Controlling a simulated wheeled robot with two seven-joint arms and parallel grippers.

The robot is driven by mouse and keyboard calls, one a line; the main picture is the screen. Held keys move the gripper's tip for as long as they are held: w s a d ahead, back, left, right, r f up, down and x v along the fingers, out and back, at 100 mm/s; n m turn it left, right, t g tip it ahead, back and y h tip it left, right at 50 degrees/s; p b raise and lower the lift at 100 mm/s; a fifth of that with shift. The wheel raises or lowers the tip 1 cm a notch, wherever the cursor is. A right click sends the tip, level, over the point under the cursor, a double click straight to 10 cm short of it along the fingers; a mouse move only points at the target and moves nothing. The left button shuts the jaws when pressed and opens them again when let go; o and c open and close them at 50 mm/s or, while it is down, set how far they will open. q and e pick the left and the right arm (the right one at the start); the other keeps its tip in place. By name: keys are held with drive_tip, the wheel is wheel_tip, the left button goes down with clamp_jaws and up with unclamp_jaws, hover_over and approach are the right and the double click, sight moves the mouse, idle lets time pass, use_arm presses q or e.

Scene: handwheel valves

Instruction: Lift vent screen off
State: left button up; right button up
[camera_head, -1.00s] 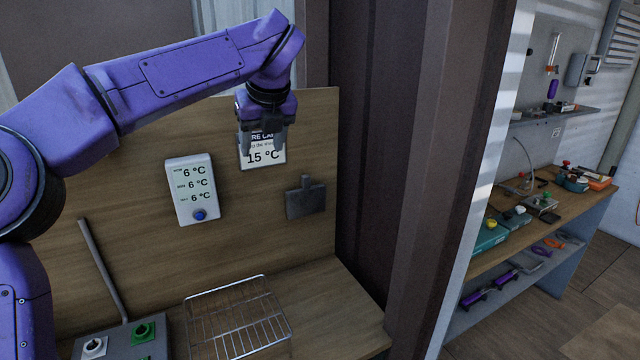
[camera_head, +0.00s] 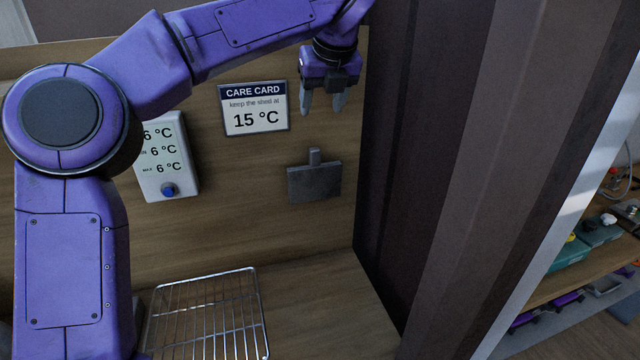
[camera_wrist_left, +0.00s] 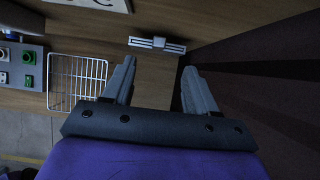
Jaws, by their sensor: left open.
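The vent screen appears to be the flat grey plate (camera_head: 314,183) with a short upright tab on its top edge, on the wooden back board. In the left wrist view it shows nearly edge-on as a thin slotted bar with a middle tab (camera_wrist_left: 157,43), beyond the fingertips. My left gripper (camera_head: 322,106) is open and empty, fingers pointing down, above the plate in the head view and apart from it. In the left wrist view the gap between its fingers (camera_wrist_left: 159,66) lines up with the tab. My right gripper is not in view.
A care card (camera_head: 254,108) reading 15 °C and a white thermometer display (camera_head: 165,158) are on the board. A wire rack (camera_head: 207,318) lies on the bench (camera_head: 325,310), whose right part is clear. A dark corrugated wall (camera_head: 430,150) stands close on the right.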

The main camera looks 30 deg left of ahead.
sight(314, 149)
use_arm(q)
drive_tip(key=x, duration=1.3)
drive_tip(key=shift+s+d+f+p, duration=0.2)
drive_tip(key=shift+d+f+p, duration=0.1)
drive_tip(key=shift+f+p, duration=0.15)
drive_tip(key=shift+d, duration=0.1)
clamp_jaws()
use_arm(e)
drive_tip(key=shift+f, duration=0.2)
